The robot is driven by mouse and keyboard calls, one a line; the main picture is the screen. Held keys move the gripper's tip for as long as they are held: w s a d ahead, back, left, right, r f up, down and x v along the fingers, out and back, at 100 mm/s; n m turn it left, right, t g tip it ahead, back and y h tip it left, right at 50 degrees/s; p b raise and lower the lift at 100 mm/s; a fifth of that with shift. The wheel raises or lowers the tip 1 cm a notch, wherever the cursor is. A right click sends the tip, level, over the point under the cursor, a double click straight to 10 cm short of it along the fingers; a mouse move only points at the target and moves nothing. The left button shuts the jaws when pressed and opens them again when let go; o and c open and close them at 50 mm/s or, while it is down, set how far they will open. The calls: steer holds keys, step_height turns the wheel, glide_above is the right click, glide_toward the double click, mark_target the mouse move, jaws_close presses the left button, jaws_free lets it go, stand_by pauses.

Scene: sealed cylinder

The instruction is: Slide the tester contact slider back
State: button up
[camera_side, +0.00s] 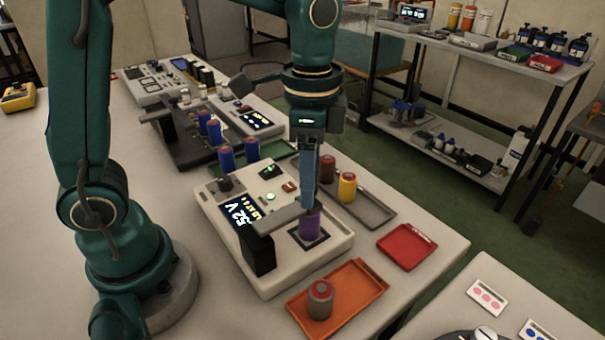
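The tester (310,268) is a beige box on the table in the middle of the view. Its lit display (243,216) seems to read about 52 V, and a green light glows on its top. A purple cylinder (312,228) stands upright in the square seat at the tester's right side. The contact slider (276,216) looks like a grey bar on a black block (262,254), reaching to the cylinder's upper part. My gripper (309,200) points down right at the bar's end and the cylinder. Its fingers are seen edge-on, so their gap is hidden.
An orange tray (350,300) with a grey, red-topped cylinder (320,299) lies in front. A red tray (406,246) is empty. A grey tray (375,212) holds brown (327,170) and yellow (347,187) cylinders. Blue cylinders (227,158) stand behind the tester.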

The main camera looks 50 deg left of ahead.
jaws_close()
stand_by(1.2)
